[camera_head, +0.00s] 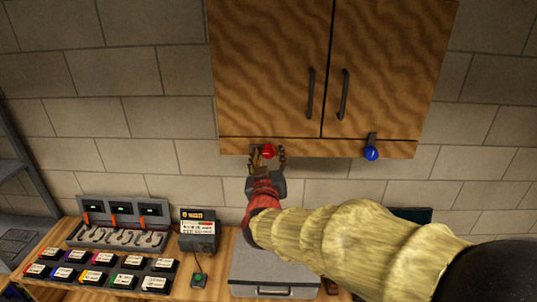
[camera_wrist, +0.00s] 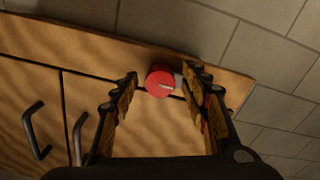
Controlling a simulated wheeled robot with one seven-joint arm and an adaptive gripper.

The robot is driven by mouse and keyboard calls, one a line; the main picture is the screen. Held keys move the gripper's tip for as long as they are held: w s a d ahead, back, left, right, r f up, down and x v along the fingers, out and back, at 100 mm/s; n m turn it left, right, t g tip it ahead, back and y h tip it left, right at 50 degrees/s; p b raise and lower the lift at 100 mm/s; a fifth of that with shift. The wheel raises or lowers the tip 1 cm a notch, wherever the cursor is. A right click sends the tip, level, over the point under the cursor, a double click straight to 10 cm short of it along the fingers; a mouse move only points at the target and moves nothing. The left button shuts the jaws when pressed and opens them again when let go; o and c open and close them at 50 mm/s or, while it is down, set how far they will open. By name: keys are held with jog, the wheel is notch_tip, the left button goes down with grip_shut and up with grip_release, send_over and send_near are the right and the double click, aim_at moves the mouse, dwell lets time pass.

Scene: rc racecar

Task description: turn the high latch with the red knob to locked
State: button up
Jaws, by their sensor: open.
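The red knob (camera_head: 268,151) of one latch is on the lower rail of the wooden wall cabinet (camera_head: 270,70), under the left door. In the wrist view the red knob (camera_wrist: 160,82) is round with a pale mark on its face, and a bit of grey metal shows at its right. My gripper (camera_head: 268,158) is open, just below and in front of the knob. In the wrist view my gripper (camera_wrist: 163,82) has one finger on each side of the knob, with a gap at the left; the right finger is close to the grey metal, and I cannot tell whether they touch.
A second latch with a blue knob (camera_head: 371,153) is on the same rail at the right. Two dark handles hang on the doors. Below, the bench holds a charger rack (camera_head: 120,225), several labelled boxes (camera_head: 100,275), a small display unit (camera_head: 198,232) and a grey case (camera_head: 270,272).

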jog(key=shift+w, duration=0.15)
jog(key=shift+c, duration=0.8)
jog(key=c, duration=1)
